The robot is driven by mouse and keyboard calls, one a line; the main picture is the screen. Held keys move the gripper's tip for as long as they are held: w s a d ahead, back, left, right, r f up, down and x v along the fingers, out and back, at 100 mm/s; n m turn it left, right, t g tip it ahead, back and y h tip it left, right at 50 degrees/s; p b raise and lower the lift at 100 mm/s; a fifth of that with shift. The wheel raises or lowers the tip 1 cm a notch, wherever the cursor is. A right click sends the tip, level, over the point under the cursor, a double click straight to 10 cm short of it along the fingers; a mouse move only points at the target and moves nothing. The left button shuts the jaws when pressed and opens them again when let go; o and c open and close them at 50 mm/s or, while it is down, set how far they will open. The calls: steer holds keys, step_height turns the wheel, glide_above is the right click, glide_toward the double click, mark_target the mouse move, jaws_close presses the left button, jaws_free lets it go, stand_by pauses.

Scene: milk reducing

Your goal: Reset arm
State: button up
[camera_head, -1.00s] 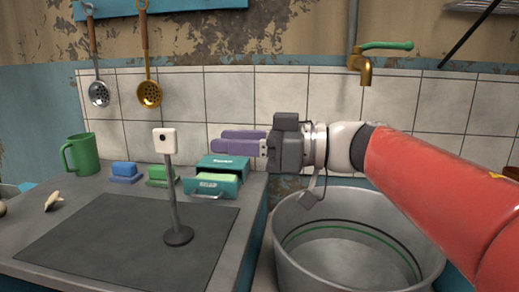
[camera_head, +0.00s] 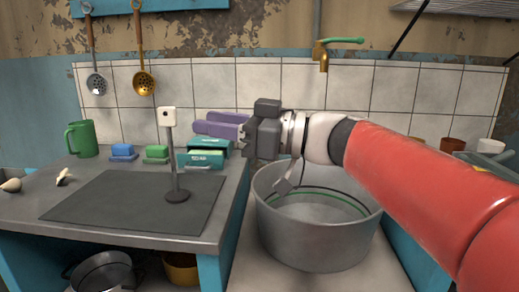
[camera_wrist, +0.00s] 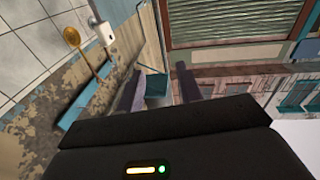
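My arm (camera_head: 430,190) reaches in from the right in the head view, over the big metal pot. My gripper (camera_head: 195,120) points left, with its two purple fingers held level above the back of the counter. In the wrist view my gripper (camera_wrist: 156,82) shows its fingers spread apart with nothing between them. The fingers overlap the teal box (camera_head: 208,145) in the head view; I see no contact.
A large metal pot (camera_head: 315,240) stands below my arm. The counter holds a grey mat (camera_head: 125,205), a stand (camera_head: 174,165), a green mug (camera_head: 82,140), and blue (camera_head: 123,152) and green (camera_head: 156,153) blocks. A tap (camera_head: 322,55) is on the wall.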

steer(key=w+d+r+m+t+h, duration=0.1)
steer(key=w+d+m+t+h, duration=0.45)
steer(key=d+m+t, duration=0.5)
steer(key=s+d+f+m+t+h, duration=0.15)
steer(key=d+f+m+h, duration=0.35)
steer(key=d+f+h, duration=0.6)
steer(key=s+f+g+h, duration=0.2)
steer(key=s+f+g, duration=0.8)
steer(key=s+f, duration=0.8)
step_height(320, 180, down, 4)
steer(key=shift+s+d+r+g, duration=0.15)
steer(key=shift+s+d+g, duration=0.05)
steer(key=shift+g, duration=0.1)
steer(key=shift+m, duration=0.25)
